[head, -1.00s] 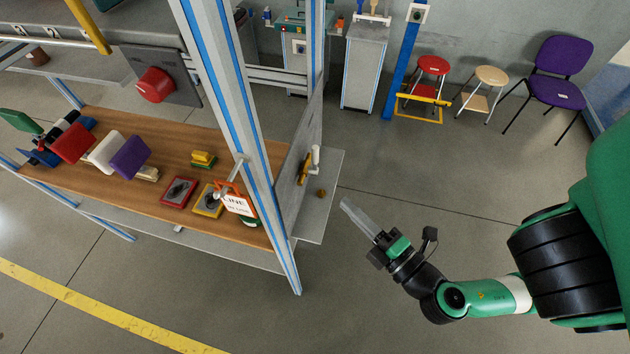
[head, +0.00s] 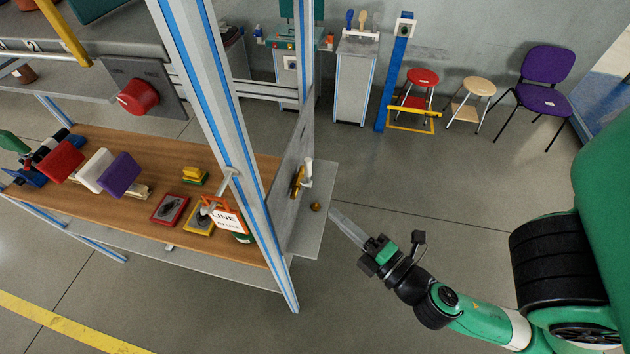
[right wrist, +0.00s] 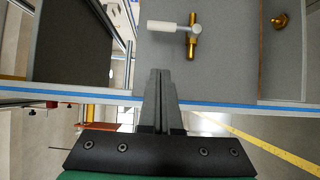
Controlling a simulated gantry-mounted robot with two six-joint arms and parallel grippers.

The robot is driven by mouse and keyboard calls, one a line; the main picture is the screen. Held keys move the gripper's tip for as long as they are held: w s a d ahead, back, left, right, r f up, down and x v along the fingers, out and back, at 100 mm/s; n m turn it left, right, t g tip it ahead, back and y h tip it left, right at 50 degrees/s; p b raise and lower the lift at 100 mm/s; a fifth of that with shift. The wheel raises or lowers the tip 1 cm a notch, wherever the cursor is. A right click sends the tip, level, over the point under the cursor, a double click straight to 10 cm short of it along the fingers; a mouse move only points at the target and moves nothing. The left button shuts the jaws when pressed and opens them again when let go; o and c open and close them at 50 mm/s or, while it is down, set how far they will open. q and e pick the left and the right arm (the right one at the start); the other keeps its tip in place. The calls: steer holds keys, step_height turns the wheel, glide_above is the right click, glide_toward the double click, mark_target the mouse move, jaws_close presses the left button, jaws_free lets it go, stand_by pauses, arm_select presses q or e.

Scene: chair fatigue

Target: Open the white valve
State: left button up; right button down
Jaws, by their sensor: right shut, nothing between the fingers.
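The white valve handle (head: 309,170) is on a brass valve body (head: 297,182) on the grey side panel of the workbench. In the right wrist view the white handle (right wrist: 163,27) points left from the brass body (right wrist: 191,43). My right gripper (head: 337,217) is shut and empty, to the right of and below the valve, apart from it. In the right wrist view its closed fingers (right wrist: 161,75) point toward the panel, with the handle beyond the tips. My left gripper is not in view.
A small brass fitting (head: 316,206) sits on the grey shelf (head: 318,235) below the valve. The aluminium post (head: 222,130) stands left of the panel. A hanging LINE sign (head: 228,220) is beside the post.

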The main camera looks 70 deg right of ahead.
mark_target(308, 172)
steer(key=w+d+p, duration=0.6)
steer(key=w+d, duration=0.1)
steer(key=shift+w+d, duration=0.3)
steer(key=shift+w, duration=0.05)
steer(key=shift+r, duration=0.1)
stand_by(0.4)
